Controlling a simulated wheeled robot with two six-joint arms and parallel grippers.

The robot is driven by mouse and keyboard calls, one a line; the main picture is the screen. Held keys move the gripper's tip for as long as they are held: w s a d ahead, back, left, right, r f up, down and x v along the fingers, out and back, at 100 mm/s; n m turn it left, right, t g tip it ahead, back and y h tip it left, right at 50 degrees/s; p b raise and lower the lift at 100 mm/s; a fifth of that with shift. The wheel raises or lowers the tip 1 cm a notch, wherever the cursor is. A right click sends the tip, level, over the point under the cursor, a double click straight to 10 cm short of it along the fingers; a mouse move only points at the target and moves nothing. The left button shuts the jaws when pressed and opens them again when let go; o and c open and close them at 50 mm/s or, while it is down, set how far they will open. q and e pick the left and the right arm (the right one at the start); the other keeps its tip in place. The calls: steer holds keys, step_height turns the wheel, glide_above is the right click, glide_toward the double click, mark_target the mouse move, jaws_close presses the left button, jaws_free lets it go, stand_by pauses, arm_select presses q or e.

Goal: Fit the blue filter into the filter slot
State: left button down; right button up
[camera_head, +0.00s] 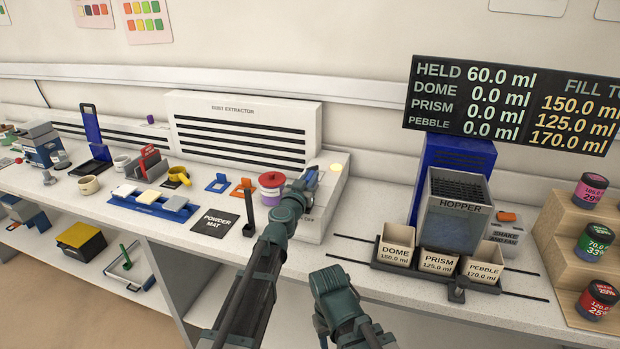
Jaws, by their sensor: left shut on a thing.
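My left gripper (306,183) is shut at the right end of the white dust extractor (240,125). A small bit of blue, which looks like the blue filter (313,172), shows at its fingertips; the rest is hidden by the gripper. The filter slot cannot be made out, as my gripper and arm cover part of the extractor's right end. I cannot tell whether the filter touches it. My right gripper (320,325) is low at the bottom, in front of the counter, and its fingers are too unclear to read.
A red-lidded jar (271,181) and a dark upright post (248,212) stand just left of my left gripper. Small blue (217,183) and orange (243,187) stands sit further left. The hopper (458,212) and labelled cups (396,252) stand right.

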arm_select(q)
steer(key=shift+f+b, duration=0.5)
steer(key=shift+f, duration=0.1)
steer(key=c, duration=0.7)
jaws_free()
steer(key=shift+c, duration=0.2)
steer(key=v, duration=1.3)
steer(key=shift+s, duration=0.35)
steer(key=shift+a, duration=0.15)
